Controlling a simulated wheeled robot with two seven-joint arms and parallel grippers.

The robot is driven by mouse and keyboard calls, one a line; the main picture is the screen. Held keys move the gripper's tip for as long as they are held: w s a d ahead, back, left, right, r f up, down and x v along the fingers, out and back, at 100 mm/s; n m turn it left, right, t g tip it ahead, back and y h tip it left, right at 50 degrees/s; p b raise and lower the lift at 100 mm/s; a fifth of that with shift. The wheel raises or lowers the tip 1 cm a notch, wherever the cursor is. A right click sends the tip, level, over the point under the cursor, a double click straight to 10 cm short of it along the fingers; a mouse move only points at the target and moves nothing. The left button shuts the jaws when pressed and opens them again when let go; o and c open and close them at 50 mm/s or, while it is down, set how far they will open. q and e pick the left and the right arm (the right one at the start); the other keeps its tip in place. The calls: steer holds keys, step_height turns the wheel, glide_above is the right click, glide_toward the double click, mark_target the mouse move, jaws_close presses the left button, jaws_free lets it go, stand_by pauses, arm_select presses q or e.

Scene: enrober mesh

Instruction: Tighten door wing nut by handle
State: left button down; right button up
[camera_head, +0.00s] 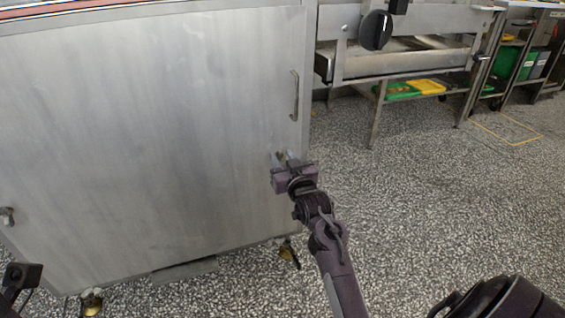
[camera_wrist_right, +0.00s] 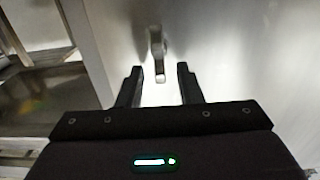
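The large steel door (camera_head: 150,130) fills the left of the head view, with a vertical bar handle (camera_head: 295,95) near its right edge. My right gripper (camera_head: 282,158) is in front of the door, below that handle. In the right wrist view, my right gripper (camera_wrist_right: 157,78) is open. My left gripper's fingers are not visible.
A steel conveyor frame with a black knob (camera_head: 376,30) is at the upper right, with green and yellow trays (camera_head: 425,86) below. The speckled floor (camera_head: 420,200) to the right is open.

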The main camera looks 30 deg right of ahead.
steer(key=shift+w, duration=0.25)
steer(key=shift+c, duration=0.2)
jaws_close()
steer(key=shift+r, duration=0.1)
